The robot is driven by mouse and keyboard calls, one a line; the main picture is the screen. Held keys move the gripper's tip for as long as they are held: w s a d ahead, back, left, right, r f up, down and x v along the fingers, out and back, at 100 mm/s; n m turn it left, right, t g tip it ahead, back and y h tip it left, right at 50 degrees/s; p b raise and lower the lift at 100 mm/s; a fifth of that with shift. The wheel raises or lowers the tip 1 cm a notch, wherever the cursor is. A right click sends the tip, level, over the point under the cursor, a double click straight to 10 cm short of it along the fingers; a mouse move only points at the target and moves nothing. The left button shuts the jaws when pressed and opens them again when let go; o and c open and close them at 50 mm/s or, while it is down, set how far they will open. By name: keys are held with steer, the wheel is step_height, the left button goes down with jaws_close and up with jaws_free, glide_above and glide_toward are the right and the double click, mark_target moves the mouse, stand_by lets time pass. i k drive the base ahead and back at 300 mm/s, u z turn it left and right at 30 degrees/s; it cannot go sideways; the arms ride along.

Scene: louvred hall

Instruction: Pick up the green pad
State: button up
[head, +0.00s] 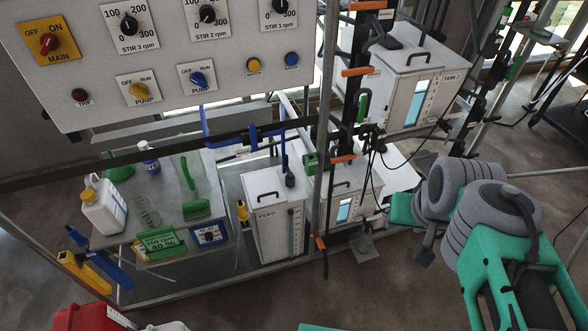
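Several green items lie on the grey bench top (175,195) at the left. A flat green block (197,209) rests near its front right edge, and a long green piece (187,172) lies behind it. A rounded green item (120,173) is at the back left. I cannot tell for sure which of these is the green pad. My arm shows at the right, well away from the bench. The fingers of my gripper are not visible.
A white jug (103,205), a clear beaker (147,209) and a blue-and-white bottle (148,157) share the bench. A control panel (165,60) and dark crossbar (170,155) overhang it. A white tank (274,215) stands to the right.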

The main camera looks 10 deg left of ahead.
mark_target(198, 208)
steer(key=u, duration=1.65)
steer(key=k, duration=0.6)
steer(key=z, duration=0.2)
steer(key=i, duration=0.85)
steer(key=u, duration=0.65)
steer(key=i, duration=0.7)
steer(key=u, duration=0.6)
